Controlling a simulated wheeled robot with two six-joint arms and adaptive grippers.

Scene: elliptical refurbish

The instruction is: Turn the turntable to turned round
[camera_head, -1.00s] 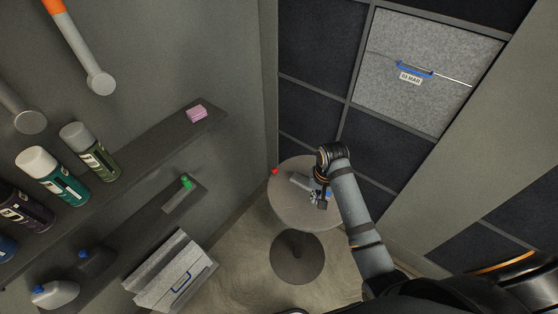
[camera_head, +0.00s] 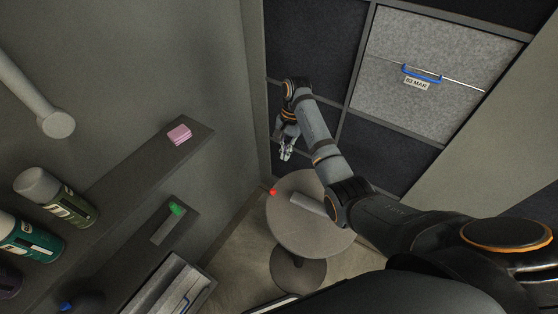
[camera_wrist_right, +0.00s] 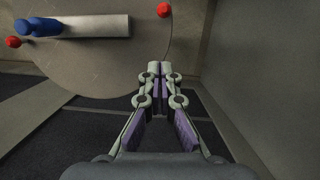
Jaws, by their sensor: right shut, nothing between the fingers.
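The turntable (camera_head: 290,235) is a round grey disc on a pedestal with a round base. A pale grey bar (camera_head: 309,204) lies on top, its right end hidden behind my right arm. In the right wrist view the disc (camera_wrist_right: 95,70) fills the upper left, and the bar (camera_wrist_right: 95,26) shows a blue end (camera_wrist_right: 40,27) with a red knob (camera_wrist_right: 12,42) beside it. A red ball (camera_head: 273,191) sits at the disc's left rim. My right gripper (camera_head: 284,155) is shut and empty, beyond the far edge of the disc, apart from it. My left gripper is out of view.
A dark panelled wall with a grey drawer (camera_head: 430,55) stands behind. A lower ledge carries a green item (camera_head: 176,209). Walls meet in a corner close to my right gripper.

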